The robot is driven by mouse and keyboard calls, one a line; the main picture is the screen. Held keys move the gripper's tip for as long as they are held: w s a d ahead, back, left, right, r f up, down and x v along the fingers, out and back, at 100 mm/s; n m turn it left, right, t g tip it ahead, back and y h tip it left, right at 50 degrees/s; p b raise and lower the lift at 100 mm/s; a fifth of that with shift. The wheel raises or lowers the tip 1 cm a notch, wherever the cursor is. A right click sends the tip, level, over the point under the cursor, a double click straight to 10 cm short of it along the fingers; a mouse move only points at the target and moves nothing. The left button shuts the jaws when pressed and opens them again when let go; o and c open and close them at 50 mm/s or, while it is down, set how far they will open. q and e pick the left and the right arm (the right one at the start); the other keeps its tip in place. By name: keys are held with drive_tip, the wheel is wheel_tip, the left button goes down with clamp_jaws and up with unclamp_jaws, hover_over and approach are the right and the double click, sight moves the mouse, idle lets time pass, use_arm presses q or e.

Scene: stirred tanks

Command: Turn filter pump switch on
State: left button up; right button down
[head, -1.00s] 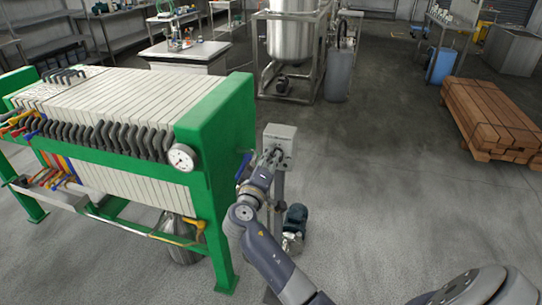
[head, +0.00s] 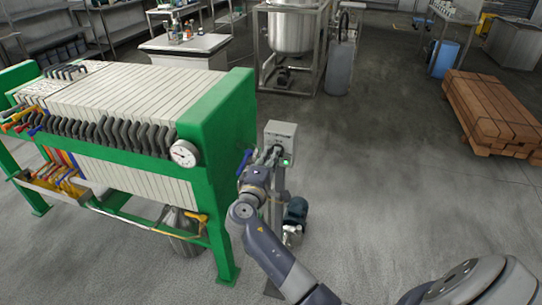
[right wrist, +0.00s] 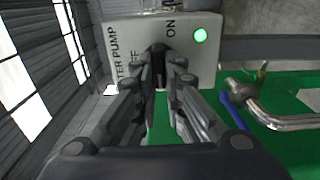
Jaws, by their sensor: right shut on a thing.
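The filter pump switch box (head: 281,137) is a grey box on a post, just right of the green press frame. In the right wrist view its face (right wrist: 120,40) carries pump lettering and the word ON, and a round green lamp (right wrist: 200,35) glows beside ON. The dark switch knob (right wrist: 158,52) sits between the fingertips, its lower part hidden by them. My right gripper (right wrist: 161,78) is shut on the knob; it also shows in front of the box in the head view (head: 270,156). My left gripper is out of view.
The filter press (head: 215,115) with its green frame stands close on the left of my right arm. A blue valve handle (head: 244,163) and a small pump motor (head: 296,211) are near the post. Open floor lies to the right, before a wood stack (head: 490,110).

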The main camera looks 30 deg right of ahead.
drive_tip(key=c, duration=1.7)
unclamp_jaws()
drive_tip(key=v, duration=1.2)
drive_tip(key=shift+f, duration=0.1)
